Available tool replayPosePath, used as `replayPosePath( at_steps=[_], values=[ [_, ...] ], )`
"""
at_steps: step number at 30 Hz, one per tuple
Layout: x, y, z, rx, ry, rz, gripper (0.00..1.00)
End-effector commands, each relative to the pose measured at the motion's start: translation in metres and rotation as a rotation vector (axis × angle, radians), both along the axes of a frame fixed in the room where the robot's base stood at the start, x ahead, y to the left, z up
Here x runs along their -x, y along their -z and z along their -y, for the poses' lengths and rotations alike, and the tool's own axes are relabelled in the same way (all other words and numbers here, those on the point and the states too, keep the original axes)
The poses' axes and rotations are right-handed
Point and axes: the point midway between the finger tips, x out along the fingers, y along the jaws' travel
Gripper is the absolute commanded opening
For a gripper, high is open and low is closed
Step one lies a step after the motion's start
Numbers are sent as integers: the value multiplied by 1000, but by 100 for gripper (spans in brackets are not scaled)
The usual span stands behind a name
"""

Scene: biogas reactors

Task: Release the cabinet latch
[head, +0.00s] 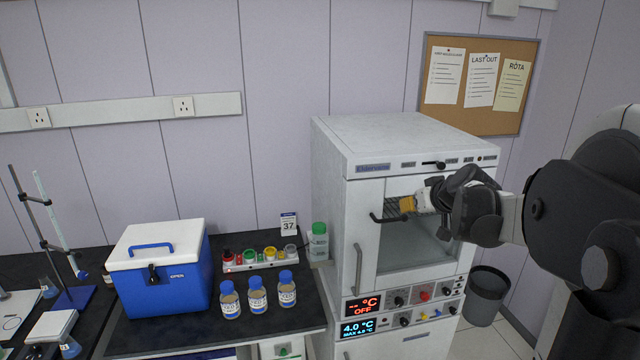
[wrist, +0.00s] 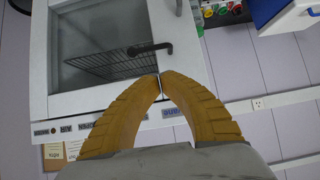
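The white cabinet (head: 335,190) stands on the right with a glass-windowed door (head: 410,252) that looks closed. A black lever latch (head: 379,218) sits on the door's upper left; it also shows in the wrist view (wrist: 150,48), where it looks bent at one end. My gripper (head: 405,204) has yellow fingers and is just in front of the door's upper part, close to the latch.
A grey vertical handle (head: 358,268) is on the cabinet front, left of the window. Displays and knobs (head: 398,301) sit below the door. A black bench (head: 180,336) at left holds a blue cooler (head: 180,285) and bottles (head: 257,296). A bin (head: 487,297) stands at right.

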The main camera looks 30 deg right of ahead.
Motion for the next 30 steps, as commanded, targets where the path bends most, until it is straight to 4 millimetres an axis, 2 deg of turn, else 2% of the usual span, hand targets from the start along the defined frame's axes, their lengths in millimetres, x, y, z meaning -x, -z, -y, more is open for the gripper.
replayPosePath(
  at_steps=[1,3,6,19,23,30],
  values=[
    [0,-10,14,6,11,8,0],
    [0,-13,26,12,19,18,0],
    [0,-14,35,18,25,23,0],
    [-4,-11,36,18,23,23,0],
    [-17,-2,39,17,22,24,0],
    [-58,26,49,18,22,25,0]
  ],
)
